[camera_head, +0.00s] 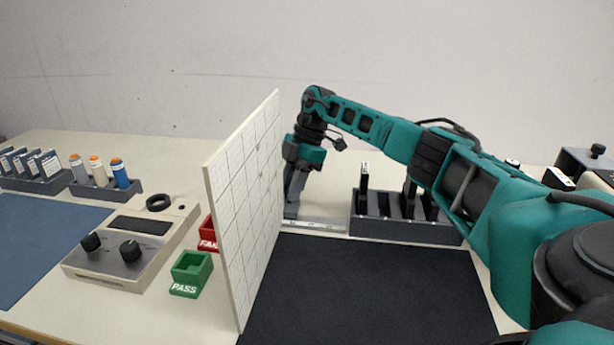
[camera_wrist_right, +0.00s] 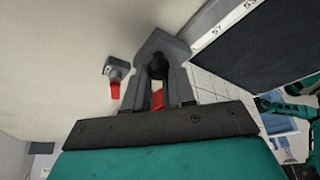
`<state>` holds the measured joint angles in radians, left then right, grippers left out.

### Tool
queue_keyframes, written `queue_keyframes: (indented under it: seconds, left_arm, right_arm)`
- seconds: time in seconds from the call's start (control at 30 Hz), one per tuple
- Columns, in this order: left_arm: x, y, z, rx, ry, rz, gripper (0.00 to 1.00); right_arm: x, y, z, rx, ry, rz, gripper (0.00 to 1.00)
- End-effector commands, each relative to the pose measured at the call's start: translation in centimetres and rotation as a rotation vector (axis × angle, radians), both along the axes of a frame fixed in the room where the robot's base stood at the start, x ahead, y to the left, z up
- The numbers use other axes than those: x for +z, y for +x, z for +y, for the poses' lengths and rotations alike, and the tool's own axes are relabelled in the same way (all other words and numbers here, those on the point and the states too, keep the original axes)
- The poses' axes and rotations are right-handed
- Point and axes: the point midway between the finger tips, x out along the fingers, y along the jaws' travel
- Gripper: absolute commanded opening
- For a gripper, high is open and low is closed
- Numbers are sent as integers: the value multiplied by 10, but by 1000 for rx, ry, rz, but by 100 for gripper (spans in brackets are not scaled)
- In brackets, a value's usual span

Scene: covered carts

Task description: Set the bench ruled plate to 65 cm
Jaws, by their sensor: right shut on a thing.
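The ruled plate (camera_head: 245,195) is a white gridded panel standing upright across the bench; a bit of its grid shows in the right wrist view (camera_wrist_right: 208,84). A pale scale rail (camera_head: 318,226) runs along the bench behind the dark mat; its figures, such as 57, show in the right wrist view (camera_wrist_right: 218,30). My right gripper (camera_head: 294,190) is down at the rail, beside the plate's far edge. In the right wrist view its grey fingers (camera_wrist_right: 160,50) are closed, with a red part (camera_wrist_right: 157,98) showing between them. The grip itself is partly hidden.
A black slotted rack (camera_head: 405,230) stands right of the gripper, under my right arm. A dark mat (camera_head: 365,290) lies in front. Left of the plate are a green PASS bin (camera_head: 190,272), a red bin (camera_head: 208,237) and a knobbed box (camera_head: 130,245).

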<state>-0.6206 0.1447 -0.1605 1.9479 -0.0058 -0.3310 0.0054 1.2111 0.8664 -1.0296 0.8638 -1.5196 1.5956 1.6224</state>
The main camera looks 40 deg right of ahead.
Motion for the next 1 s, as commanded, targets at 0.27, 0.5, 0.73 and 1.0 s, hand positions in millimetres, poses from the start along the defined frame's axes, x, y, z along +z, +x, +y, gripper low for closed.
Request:
queue_keyframes:
  seconds: [0.27, 0.5, 0.73, 1.0]
  left_arm:
    - [6, -2, 1, 0, 3, 9, 43]
    - [2, -5, 0, -1, 2, 20, 43]
    - [1, -7, -2, -2, 0, 24, 43]
    - [2, -6, -2, -1, -1, 24, 43]
  right_arm:
    - [1, 19, 15, 0, -2, 0, 0]
    - [0, 20, 16, 0, -1, -4, 0]
    - [0, 20, 16, 1, -2, -3, 43]
    - [0, 18, 15, 0, -3, 0, 50]
